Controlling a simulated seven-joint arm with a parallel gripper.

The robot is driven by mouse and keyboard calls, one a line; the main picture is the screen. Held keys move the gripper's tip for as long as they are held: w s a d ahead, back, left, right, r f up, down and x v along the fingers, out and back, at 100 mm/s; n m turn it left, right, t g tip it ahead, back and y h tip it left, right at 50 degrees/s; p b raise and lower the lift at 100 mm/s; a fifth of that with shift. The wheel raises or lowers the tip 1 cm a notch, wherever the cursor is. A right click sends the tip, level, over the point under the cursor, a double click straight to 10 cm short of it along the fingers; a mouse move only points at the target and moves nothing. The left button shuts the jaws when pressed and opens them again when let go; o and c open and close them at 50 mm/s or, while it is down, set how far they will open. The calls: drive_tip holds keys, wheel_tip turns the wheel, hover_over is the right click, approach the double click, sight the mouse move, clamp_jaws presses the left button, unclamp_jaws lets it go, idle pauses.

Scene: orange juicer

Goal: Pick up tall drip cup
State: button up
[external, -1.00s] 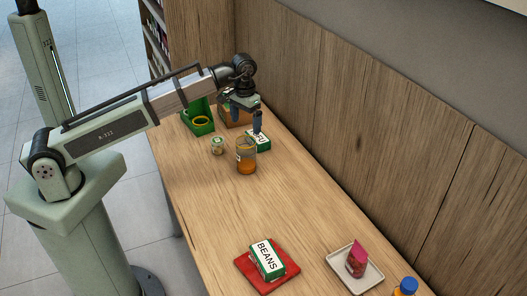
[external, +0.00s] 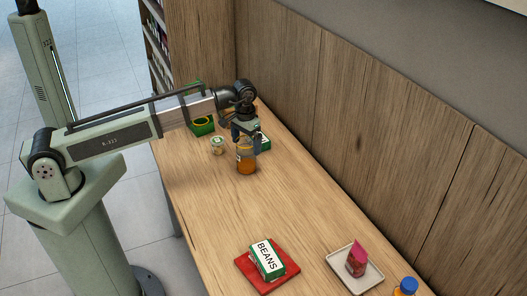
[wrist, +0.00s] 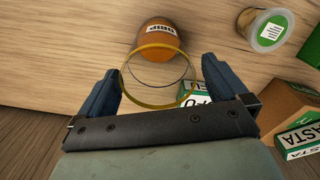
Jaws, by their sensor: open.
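The tall drip cup is a clear cup with a yellow rim and an orange lower part (external: 246,167), standing upright on the table. In the wrist view the cup (wrist: 158,37) shows a white label, and its rim lies between the two blue fingers. My gripper (external: 247,147) is open at the upper part of the cup, pointing down and hiding some of it. In the wrist view my gripper (wrist: 161,70) has a finger on each side of the rim; I cannot tell whether either touches it.
A small jar (external: 217,145) stands left of the cup. A green-and-white box (external: 264,141) is close behind it, and a green container (external: 203,128) and pasta box (wrist: 298,138) are nearby. Toward the front are a beans box (external: 267,259) on a red mat and a white tray (external: 347,282). The mid-table is clear.

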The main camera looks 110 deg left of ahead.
drive_tip(key=shift+d+f, duration=0.1)
drive_tip(key=shift+f, duration=2.25)
drive_tip(key=shift+c, duration=0.5)
drive_tip(key=c, duration=1)
drive_tip(key=shift+r, duration=0.1)
